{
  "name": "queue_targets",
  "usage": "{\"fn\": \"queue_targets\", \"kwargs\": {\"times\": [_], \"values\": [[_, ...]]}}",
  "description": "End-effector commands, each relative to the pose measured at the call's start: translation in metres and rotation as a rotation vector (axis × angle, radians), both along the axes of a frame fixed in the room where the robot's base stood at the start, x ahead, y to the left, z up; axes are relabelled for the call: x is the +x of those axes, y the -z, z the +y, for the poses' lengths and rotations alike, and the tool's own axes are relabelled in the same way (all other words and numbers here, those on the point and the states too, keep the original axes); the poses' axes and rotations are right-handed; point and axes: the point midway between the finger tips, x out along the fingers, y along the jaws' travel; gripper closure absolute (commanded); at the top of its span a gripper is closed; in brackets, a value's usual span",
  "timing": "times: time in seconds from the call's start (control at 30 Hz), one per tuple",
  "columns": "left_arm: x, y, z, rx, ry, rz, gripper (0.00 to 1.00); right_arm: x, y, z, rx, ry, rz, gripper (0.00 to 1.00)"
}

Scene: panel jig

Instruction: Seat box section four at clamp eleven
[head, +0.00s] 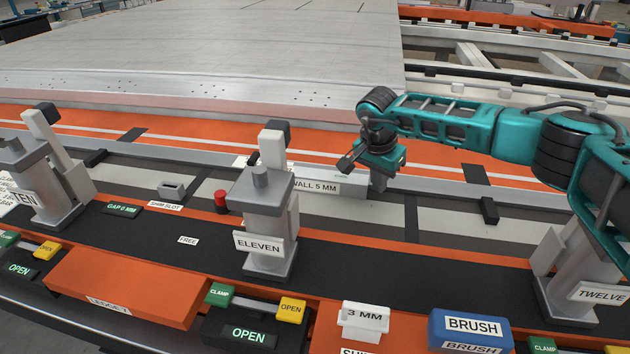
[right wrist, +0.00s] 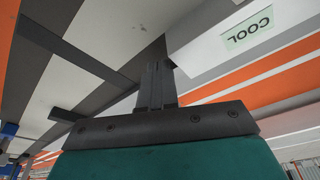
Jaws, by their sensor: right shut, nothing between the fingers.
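Clamp eleven (head: 268,215) stands upright on the black strip in the middle of the head view, its grey arm raised. A grey box section (head: 352,190) with a label reading "WALL 5 MM" lies just behind it, partly hidden by the clamp; no number four is readable. In the right wrist view, a pale section (right wrist: 200,45) with a "COOL" label is at the upper right. My right gripper (head: 346,164) is above and behind the labelled section's right end. In the wrist view its fingers (right wrist: 157,85) are together and empty. My left gripper is out of view.
Clamp ten (head: 45,185) stands at left and clamp twelve (head: 575,275) at right. A red button (head: 221,201) is beside clamp eleven. In front are an orange ledge (head: 125,287), a "3 MM" shim holder (head: 364,322) and a blue brush box (head: 470,332). A large panel (head: 220,60) lies behind.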

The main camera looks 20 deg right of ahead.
Motion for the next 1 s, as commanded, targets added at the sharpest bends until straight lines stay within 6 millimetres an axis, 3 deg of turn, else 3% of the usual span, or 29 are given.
{"fn": "queue_targets", "kwargs": {"times": [0.53,1.0], "values": [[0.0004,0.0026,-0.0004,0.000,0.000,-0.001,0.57,0.0059,-0.0001,0.0098,0.000,0.000,0.000,1.00],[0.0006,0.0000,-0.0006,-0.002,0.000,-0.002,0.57,0.0041,-0.0008,0.0065,0.000,0.001,0.000,1.00]]}}
